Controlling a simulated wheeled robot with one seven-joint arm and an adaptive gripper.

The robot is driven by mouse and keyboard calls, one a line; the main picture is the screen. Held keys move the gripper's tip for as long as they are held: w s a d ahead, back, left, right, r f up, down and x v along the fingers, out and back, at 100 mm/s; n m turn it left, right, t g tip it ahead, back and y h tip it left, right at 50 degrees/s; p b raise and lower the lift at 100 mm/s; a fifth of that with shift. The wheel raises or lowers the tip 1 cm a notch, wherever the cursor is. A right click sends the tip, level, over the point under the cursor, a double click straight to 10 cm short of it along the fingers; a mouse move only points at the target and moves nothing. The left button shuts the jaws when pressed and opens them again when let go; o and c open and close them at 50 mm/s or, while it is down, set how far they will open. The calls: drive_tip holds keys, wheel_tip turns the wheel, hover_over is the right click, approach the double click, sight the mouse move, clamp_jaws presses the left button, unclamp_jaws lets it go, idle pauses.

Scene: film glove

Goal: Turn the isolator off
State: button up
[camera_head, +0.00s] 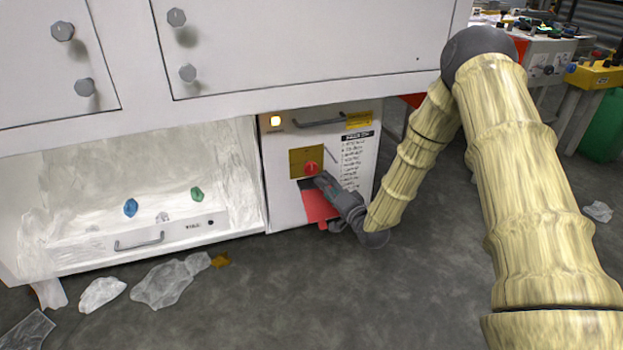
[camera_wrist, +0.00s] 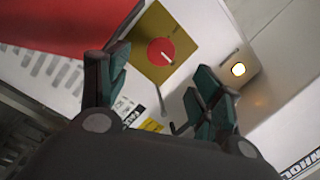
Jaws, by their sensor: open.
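The isolator is a red round knob (camera_head: 311,168) on a yellow square plate (camera_head: 299,162), on the front of a white cabinet. In the wrist view the red knob (camera_wrist: 161,51) sits on its yellow plate (camera_wrist: 188,46), ahead of and between my fingers, with a pale mark at its edge. My gripper (camera_head: 318,180) is just below the knob in the head view. In the wrist view my gripper (camera_wrist: 155,85) is open with nothing between its fingers. I cannot tell whether a fingertip touches the knob.
A lit lamp (camera_head: 275,121), a handle (camera_head: 319,122) and a printed label list (camera_head: 354,160) are on the same cabinet front. A red panel (camera_head: 318,206) is below the plate. Crumpled clear film (camera_head: 163,284) lies on the floor at left. The floor (camera_head: 430,250) near my arm is clear.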

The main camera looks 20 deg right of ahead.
sight(312, 170)
drive_tip(key=b+x, duration=0.4)
drive_tip(key=x, duration=0.5)
drive_tip(key=shift+w+f+b, duration=0.1)
drive_tip(key=shift+w+b, duration=0.2)
drive_tip(key=shift+w+a, duration=0.1)
drive_tip(key=shift+w, duration=0.5)
drive_tip(key=c, duration=1)
